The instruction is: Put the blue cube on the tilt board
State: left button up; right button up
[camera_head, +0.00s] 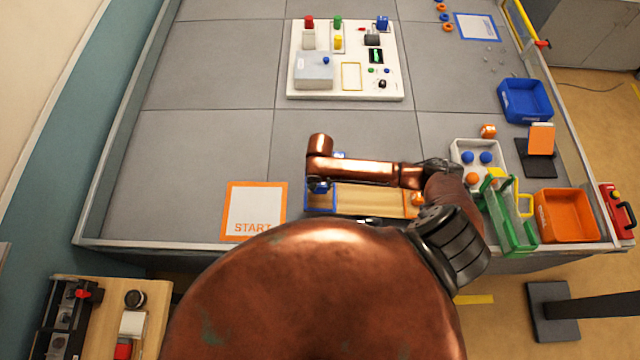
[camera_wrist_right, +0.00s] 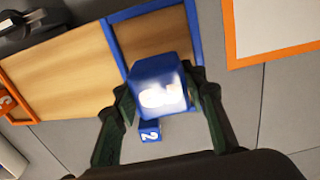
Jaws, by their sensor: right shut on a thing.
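My right gripper (camera_wrist_right: 160,100) is shut on a blue cube (camera_wrist_right: 158,85) with a bright, washed-out white mark on its face. In the head view, blue of the held cube (camera_head: 319,187) shows under the end of my copper arm. The tilt board (camera_head: 370,200) is a wooden plank with a blue-framed end at left and an orange end at right. In the wrist view, the cube overlaps the board's blue-framed end (camera_wrist_right: 155,35); whether it touches the board I cannot tell. My left gripper is not in view.
A small blue block marked 2 (camera_wrist_right: 150,131) is beside the board's blue end. The START mat (camera_head: 253,212) lies left of the board. A white tray (camera_head: 477,148) with balls, a green holder (camera_head: 515,230) and an orange bin (camera_head: 566,218) stand right. The mid-left table is clear.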

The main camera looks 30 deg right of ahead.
jog(key=shift+f, duration=0.2)
jog(key=shift+f, duration=0.7)
jog(key=o, duration=1.2)
notch_tip(320, 180, up, 12)
jog(key=shift+s+f, duration=0.1)
jog(key=shift+s, duration=0.05)
dwell(0.6)
